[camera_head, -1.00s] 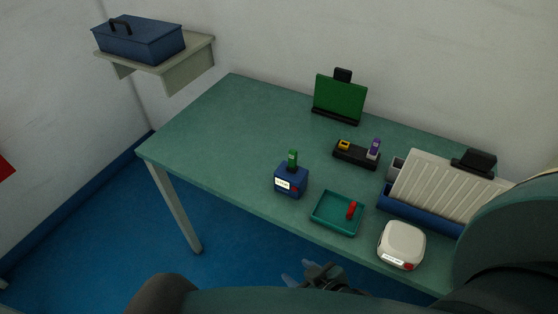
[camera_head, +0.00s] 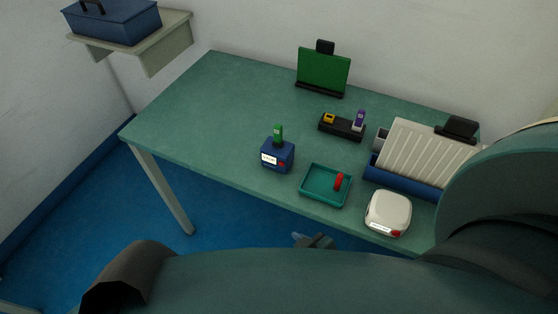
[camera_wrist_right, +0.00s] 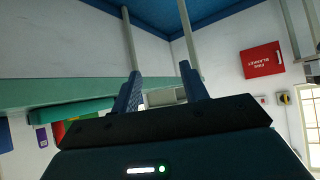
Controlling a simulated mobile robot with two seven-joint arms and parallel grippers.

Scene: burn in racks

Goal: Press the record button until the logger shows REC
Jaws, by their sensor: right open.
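A blue box (camera_head: 277,156) stands near the table's front edge, with a white label or display, a small red spot on its front and a green stick upright on top. A rounded white box (camera_head: 388,213) stands at the front right, also with a pale display strip and a red button-like spot. I cannot tell which is the logger, and the display text is too small to read. My right gripper (camera_head: 315,241) is just off the table's front edge, partly hidden by my arm. In the wrist view its blue fingers (camera_wrist_right: 163,88) are apart and empty. My left gripper is out of view.
On the table (camera_head: 200,110) are a teal tray (camera_head: 318,200) with a red piece (camera_head: 338,181), a black holder (camera_head: 341,129), a green panel (camera_head: 323,72) and a ribbed white panel (camera_head: 420,150) at the right. A shelf (camera_head: 150,55) holds a blue case. The table's left part is clear.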

